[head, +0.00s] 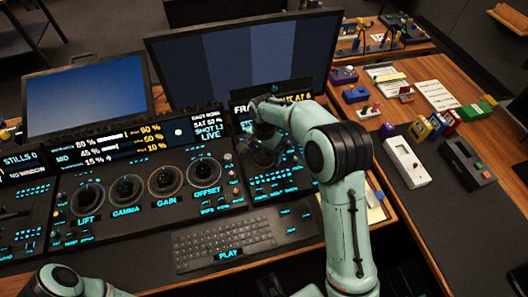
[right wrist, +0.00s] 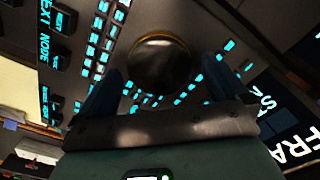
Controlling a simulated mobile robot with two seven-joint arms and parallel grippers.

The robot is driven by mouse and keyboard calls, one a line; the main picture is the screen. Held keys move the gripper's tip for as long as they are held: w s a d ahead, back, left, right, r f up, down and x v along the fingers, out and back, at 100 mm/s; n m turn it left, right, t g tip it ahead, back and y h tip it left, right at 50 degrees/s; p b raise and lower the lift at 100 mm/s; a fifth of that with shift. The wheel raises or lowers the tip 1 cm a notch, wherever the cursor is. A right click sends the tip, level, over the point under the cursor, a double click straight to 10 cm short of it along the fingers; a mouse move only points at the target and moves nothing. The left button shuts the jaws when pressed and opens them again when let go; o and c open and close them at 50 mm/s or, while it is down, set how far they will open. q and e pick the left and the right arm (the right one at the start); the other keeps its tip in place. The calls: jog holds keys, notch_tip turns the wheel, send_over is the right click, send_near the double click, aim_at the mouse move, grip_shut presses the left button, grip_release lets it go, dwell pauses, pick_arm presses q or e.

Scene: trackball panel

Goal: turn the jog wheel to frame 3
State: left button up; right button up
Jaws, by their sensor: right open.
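The jog wheel (right wrist: 160,62) shows in the right wrist view as a dark, glossy round knob with a thin gold rim. In the head view my right gripper (head: 262,150) is over the right part of the panel and largely covers the wheel. In the right wrist view the gripper's two bluish fingers stand apart, one on each side of the wheel; I cannot tell whether they touch it. The frame display (head: 290,98) above reads "FRA…" and "…UT AT 6", with its middle hidden by my right arm. My left gripper is out of view; only part of its arm shows at lower left.
Lit buttons (head: 272,188) surround the wheel closely. Several trackballs in rings (head: 165,180) lie to the left. A keyboard (head: 222,243) is in front. Monitors (head: 235,60) stand behind. A side table at right holds small devices (head: 403,162).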

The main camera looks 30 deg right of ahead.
aim_at(264, 155)
notch_tip(264, 155, up, 13)
jog(key=p, duration=0.1)
dwell(0.7)
